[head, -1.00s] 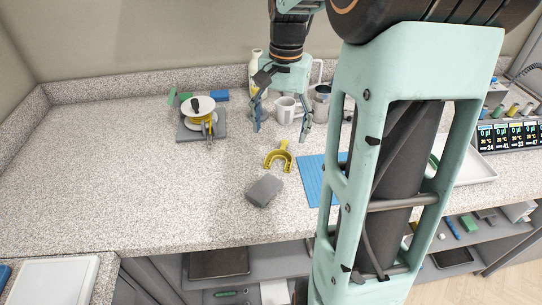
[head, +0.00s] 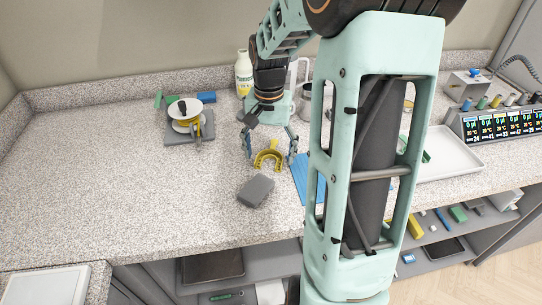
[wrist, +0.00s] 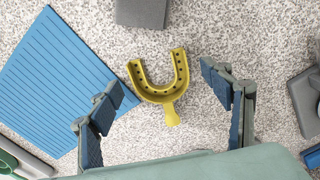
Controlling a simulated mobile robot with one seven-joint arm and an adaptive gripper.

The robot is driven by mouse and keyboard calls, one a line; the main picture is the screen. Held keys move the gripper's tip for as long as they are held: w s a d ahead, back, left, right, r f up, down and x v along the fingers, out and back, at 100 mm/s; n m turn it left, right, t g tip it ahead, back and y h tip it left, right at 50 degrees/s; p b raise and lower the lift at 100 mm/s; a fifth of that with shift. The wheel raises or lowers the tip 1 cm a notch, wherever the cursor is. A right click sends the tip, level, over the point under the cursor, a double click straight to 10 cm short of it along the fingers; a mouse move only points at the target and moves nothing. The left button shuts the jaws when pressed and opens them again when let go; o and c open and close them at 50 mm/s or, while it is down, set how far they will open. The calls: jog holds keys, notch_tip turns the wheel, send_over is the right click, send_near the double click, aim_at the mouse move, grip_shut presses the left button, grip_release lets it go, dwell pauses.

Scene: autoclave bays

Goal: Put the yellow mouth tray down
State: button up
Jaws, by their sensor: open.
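The yellow mouth tray (head: 268,158) is U-shaped with a short handle and lies on the speckled counter. It also shows in the wrist view (wrist: 142,90), with its handle toward my gripper. My gripper (head: 270,160) is open and empty, with its fingers spread on either side of the tray. In the wrist view my gripper (wrist: 168,88) has blue pads on both fingers, apart from the tray. How high the fingers are above the counter is hard to tell.
A grey block (head: 256,190) lies in front of the tray. A blue ribbed mat (wrist: 62,75) is close beside it.

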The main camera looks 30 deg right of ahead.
jog(key=shift+f, duration=0.4)
jog(key=shift+c, duration=0.2)
jog(key=c, duration=1.2)
jog(key=shift+r, duration=0.1)
jog(key=shift+c, duration=0.3)
